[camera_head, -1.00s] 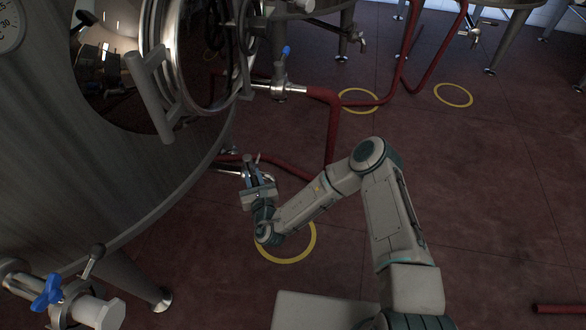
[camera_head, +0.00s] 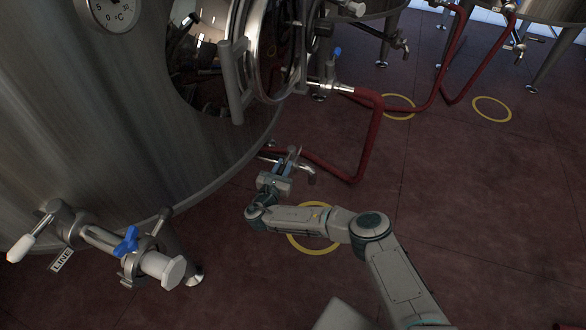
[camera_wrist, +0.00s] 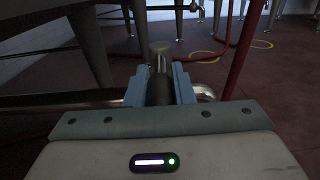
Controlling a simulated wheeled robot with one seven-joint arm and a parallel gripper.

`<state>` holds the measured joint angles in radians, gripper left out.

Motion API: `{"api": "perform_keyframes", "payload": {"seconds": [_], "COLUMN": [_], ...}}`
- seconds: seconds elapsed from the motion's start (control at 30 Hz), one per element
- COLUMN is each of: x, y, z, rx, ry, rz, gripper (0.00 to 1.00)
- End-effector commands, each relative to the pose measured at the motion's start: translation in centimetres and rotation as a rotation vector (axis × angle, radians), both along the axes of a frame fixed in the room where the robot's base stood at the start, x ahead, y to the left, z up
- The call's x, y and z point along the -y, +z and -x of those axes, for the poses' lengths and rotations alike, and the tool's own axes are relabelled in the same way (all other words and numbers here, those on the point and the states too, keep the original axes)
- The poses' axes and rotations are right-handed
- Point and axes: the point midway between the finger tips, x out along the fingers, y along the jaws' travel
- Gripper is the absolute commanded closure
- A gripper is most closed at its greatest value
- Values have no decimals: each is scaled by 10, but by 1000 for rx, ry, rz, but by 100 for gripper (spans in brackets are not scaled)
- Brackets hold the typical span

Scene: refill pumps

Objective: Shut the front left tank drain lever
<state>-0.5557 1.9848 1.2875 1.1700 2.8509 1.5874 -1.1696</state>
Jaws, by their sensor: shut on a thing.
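The front left tank (camera_head: 120,110) is a large brushed-steel vessel filling the left of the head view. Its drain valve (camera_head: 309,170) shows low at the tank's side, with a short metal outlet pointing right. My gripper (camera_head: 290,160) is at this valve, low by the tank. In the wrist view my gripper (camera_wrist: 160,80) has its blue fingers shut on the drain lever (camera_wrist: 158,88). The lever is dark, stands roughly upright between the fingers and has a round metal end. The lever's pivot is hidden.
A valve with a blue handle (camera_head: 127,241) and a white-handled valve (camera_head: 30,242) stick out at lower left. A round open hatch (camera_head: 275,50) is above my gripper. A red hose (camera_head: 373,140) runs behind it. The floor (camera_head: 490,230) on the right is clear.

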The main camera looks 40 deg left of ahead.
Motion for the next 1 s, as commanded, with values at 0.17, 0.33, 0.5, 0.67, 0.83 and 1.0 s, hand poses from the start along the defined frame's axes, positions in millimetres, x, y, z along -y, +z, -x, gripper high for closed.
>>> {"api": "perform_keyframes", "payload": {"seconds": [0.17, 0.33, 0.5, 0.67, 0.83, 1.0], "x": [-6, -6, -5, -3, 2, 3], "y": [0, 1, 2, 2, 2, 2], "z": [3, 2, 0, -2, -8, -1], "rx": [-2, -2, -1, -1, -1, -2], "ry": [3, 1, 0, -6, -18, -17], "rz": [-1, -3, -5, -4, -3, -3], "gripper": [100, 100, 100, 57, 57, 57]}}
